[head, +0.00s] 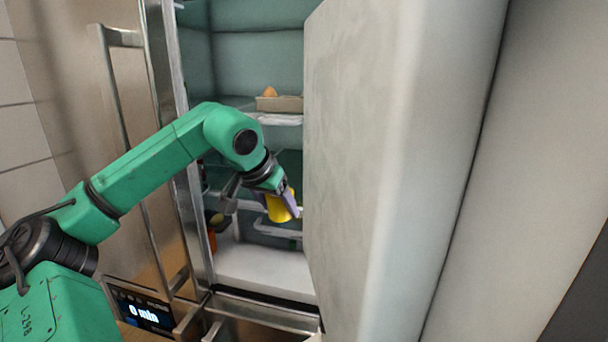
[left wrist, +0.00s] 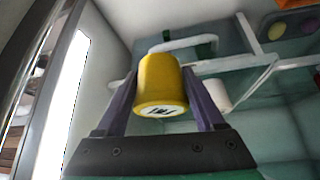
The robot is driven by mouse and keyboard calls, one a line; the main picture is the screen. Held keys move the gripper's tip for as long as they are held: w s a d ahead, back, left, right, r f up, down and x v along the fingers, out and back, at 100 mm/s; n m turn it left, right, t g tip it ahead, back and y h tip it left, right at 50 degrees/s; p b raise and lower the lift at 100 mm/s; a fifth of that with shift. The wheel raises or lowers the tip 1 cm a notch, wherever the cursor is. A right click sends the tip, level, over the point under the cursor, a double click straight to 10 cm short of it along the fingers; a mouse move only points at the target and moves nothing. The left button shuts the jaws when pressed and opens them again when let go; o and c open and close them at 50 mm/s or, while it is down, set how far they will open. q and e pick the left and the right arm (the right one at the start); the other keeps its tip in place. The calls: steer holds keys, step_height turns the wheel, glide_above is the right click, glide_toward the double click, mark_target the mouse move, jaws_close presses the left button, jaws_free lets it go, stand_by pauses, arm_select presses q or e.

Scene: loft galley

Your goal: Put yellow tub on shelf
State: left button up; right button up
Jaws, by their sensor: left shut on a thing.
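The yellow tub (left wrist: 160,82) is between the two fingers of my left gripper (left wrist: 163,98) in the left wrist view, with a marked white end facing the camera. The gripper is shut on it. In the head view the tub (head: 279,208) shows partly behind the fingers of my left gripper (head: 291,202), inside the open fridge. A fridge shelf (head: 280,119) with a white front edge is above and beyond the gripper. A lower shelf (left wrist: 222,64) with a white rail shows behind the tub in the left wrist view. My right gripper is not in view.
The large pale fridge door (head: 365,150) stands open close on the right. An egg carton (head: 279,103) with an egg sits on the upper shelf. A white container (left wrist: 217,93) is beyond the tub. The fridge floor (head: 262,268) looks mostly bare.

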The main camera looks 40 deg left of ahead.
arm_select(q)
steer(key=w+p, duration=0.1)
steer(key=w, duration=0.2)
steer(key=w+a+p, duration=0.1)
steer(key=w+p, duration=0.1)
steer(key=w, duration=0.1)
steer(key=w+p, duration=0.1)
steer(key=w, duration=0.2)
steer(key=shift+a+r+p, duration=0.25)
steer(key=shift+a+p, duration=0.15)
steer(key=w+p, duration=0.1)
steer(key=w+a+p, duration=0.1)
steer(key=shift+w+r, duration=0.15)
steer(key=shift+w, duration=0.2)
steer(key=shift+a+f, duration=0.2)
steer(key=shift+f, duration=1.05)
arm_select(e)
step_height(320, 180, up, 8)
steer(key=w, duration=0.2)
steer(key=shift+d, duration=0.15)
arm_select(q)
steer(key=shift+d, duration=0.1)
steer(key=o, duration=1.5)
steer(key=shift+r, duration=0.15)
steer(key=b+v, duration=0.1)
steer(key=v, duration=1.1)
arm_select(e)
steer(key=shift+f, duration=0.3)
